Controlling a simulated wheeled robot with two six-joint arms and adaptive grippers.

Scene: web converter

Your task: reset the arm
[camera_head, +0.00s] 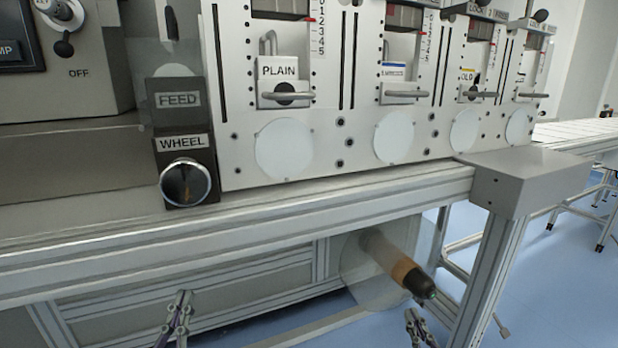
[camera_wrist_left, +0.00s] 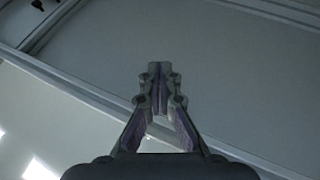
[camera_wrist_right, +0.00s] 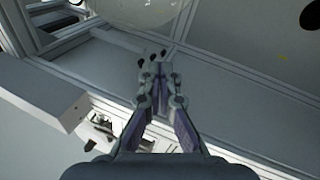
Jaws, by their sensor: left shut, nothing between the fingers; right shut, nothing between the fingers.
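My left gripper (camera_head: 181,300) is at the bottom of the head view, below the machine's front rail, and is shut and empty. It also shows shut in the left wrist view (camera_wrist_left: 159,72). My right gripper (camera_head: 411,316) is at the bottom right of the head view, below the roll spindle, and is shut and empty. It also shows in the right wrist view (camera_wrist_right: 155,72) with its fingertips together. Neither gripper appears to hold anything. Most of both arms is outside the head view.
The machine's metal rail (camera_head: 260,212) crosses above both grippers. A brown-cored spindle with a dark tip (camera_head: 419,283) and a clear disc (camera_head: 360,281) stick out above my right gripper. A frame leg (camera_head: 484,275) stands to its right. Blue floor (camera_head: 560,295) is open at far right.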

